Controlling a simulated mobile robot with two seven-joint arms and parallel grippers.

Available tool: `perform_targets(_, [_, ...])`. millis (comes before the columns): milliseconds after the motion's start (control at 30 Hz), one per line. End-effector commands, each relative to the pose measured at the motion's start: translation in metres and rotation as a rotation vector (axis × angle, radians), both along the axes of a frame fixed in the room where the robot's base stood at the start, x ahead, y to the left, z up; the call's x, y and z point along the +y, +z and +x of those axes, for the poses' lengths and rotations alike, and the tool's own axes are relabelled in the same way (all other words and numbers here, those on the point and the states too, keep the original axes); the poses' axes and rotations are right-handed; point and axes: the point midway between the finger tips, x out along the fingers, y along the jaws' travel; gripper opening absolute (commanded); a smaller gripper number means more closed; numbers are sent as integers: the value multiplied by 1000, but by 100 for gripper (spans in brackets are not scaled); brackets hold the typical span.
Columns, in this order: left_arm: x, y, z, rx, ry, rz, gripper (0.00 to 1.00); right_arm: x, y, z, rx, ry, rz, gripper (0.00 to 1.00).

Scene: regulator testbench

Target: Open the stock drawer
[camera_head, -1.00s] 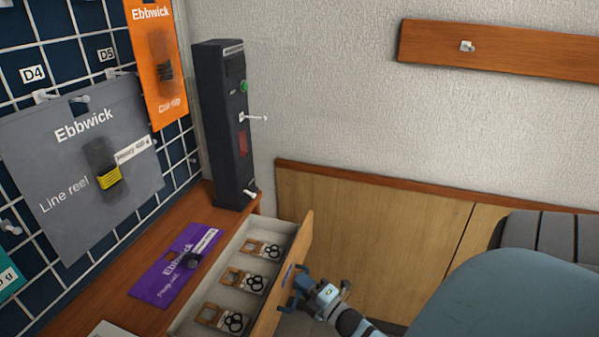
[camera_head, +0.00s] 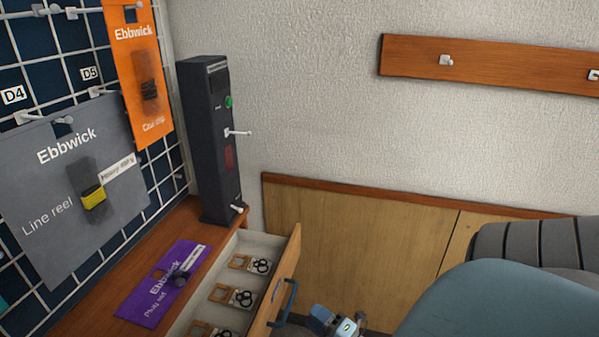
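The stock drawer (camera_head: 286,262) stands pulled out from the wooden counter, with its front panel toward the right. Inside it lie several small packs (camera_head: 243,297) with brown cards and black ring shapes. A blue bar handle (camera_head: 287,301) is on the drawer front. My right gripper (camera_head: 339,319) is at the bottom edge, just right of the handle and apart from it. Its fingers look spread with nothing between them; its lower part is cut off by the frame. My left gripper is not in view.
A purple Ebbwick card (camera_head: 162,286) lies on the counter (camera_head: 100,312) left of the drawer. A dark upright device (camera_head: 208,140) stands behind. Grey and orange cards hang on the grid at left. A teal rounded seat-like shape (camera_head: 500,305) fills the lower right.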

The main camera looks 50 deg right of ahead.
Motion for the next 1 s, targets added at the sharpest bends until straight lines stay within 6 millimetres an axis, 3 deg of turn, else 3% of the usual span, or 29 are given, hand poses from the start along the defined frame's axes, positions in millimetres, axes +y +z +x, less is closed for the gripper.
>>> perform_targets(100, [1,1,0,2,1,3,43,1,-4,-25,2,0,1,37])
perform_targets(333, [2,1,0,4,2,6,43,1,-9,-51,0,0,0,37])
perform_targets(1000, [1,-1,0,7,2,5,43,1,-9,-54,-1,1,0,37])
